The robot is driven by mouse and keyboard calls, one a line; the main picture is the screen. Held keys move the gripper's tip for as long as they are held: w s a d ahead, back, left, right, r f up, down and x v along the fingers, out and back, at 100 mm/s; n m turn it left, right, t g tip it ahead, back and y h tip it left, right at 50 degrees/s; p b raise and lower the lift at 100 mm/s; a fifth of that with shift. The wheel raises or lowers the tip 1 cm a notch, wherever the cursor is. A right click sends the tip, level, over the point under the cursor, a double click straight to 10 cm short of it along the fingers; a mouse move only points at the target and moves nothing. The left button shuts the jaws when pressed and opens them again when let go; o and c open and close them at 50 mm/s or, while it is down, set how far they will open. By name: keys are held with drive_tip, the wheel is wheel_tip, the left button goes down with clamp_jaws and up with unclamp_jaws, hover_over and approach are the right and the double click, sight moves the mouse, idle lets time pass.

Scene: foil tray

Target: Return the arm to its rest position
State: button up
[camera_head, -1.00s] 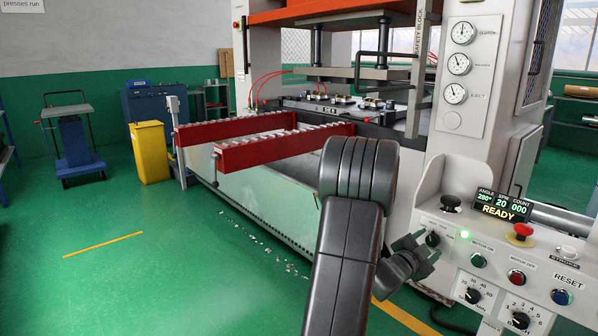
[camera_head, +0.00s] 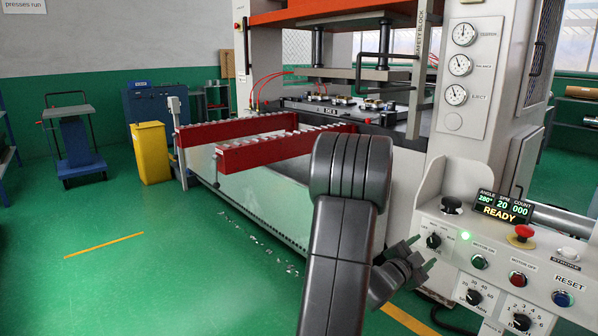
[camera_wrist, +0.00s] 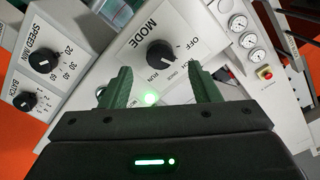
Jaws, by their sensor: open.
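My gripper (camera_head: 424,254) is at the left side of the control panel (camera_head: 500,262), close to the mode knob (camera_head: 433,241). In the wrist view its two green-grey fingers (camera_wrist: 160,88) stand apart with nothing between them. The mode knob (camera_wrist: 160,54) shows just beyond the fingertips and is apart from them; its pointer lies near the RUN mark. My dark arm covers part of the press front in the head view.
The panel carries a READY display (camera_head: 498,206), a red stop button (camera_head: 520,235) and speed and batch knobs. The press (camera_head: 330,110) with red rails (camera_head: 250,152) stands behind my arm. A yellow bin (camera_head: 151,152) is at left. Green floor at left is open.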

drive_tip(key=v, duration=0.9)
drive_tip(key=x, duration=1.4)
drive_tip(key=shift+w+d+r+p, duration=0.1)
drive_tip(key=shift+d+r+p, duration=0.1)
drive_tip(key=shift+p, duration=0.25)
drive_tip(key=n+p, duration=0.3)
drive_tip(key=p, duration=0.2)
drive_tip(key=shift+a+n, duration=0.1)
drive_tip(key=shift+n, duration=0.2)
drive_tip(key=n+p, duration=0.4)
drive_tip(key=p, duration=0.4)
drive_tip(key=b, duration=0.2)
approach(432, 242)
drive_tip(key=shift+f+v, duration=0.1)
drive_tip(key=shift+v, duration=0.95)
drive_tip(key=shift+f+v, duration=0.15)
drive_tip(key=shift+v, duration=0.9)
